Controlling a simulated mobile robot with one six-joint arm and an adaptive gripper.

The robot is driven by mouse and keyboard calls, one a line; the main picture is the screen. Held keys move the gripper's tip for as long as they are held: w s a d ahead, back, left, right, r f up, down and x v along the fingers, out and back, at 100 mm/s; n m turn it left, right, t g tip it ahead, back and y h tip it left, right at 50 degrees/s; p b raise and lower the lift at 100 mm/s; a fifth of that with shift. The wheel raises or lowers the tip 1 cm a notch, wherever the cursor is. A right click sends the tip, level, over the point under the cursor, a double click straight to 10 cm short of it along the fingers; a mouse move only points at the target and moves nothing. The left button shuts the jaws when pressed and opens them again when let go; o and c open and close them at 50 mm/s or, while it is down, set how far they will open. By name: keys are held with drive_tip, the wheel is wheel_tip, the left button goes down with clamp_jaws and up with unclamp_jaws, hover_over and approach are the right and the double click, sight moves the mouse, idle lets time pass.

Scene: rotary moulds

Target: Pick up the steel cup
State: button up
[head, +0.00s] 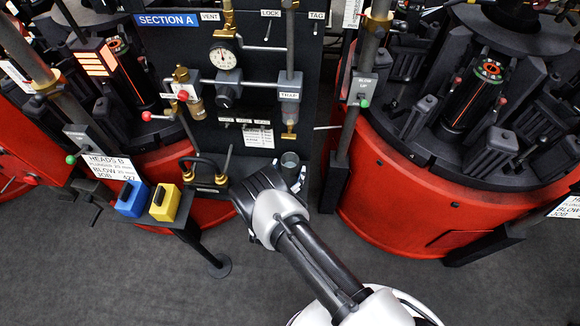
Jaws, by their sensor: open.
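A small grey steel cup (290,167) stands upright at the foot of the dark panel, with its open rim facing up. My gripper (268,180) is open and reaches in from the lower right, close to the cup on its left and near side. The gripper's dark body hides the surface around the cup's lower part, and the fingertips are hard to make out. I cannot tell whether they touch the cup or stand apart from it.
The dark panel (262,60) with a gauge and pipes rises behind the cup. A large red rotary machine (385,190) stands right. Grey floor is clear in front.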

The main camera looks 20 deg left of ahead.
drive_tip(key=c, duration=1.3)
drive_tip(key=shift+o, duration=0.2)
drive_tip(key=shift+s+r, duration=0.1)
drive_tip(key=shift+r, duration=0.1)
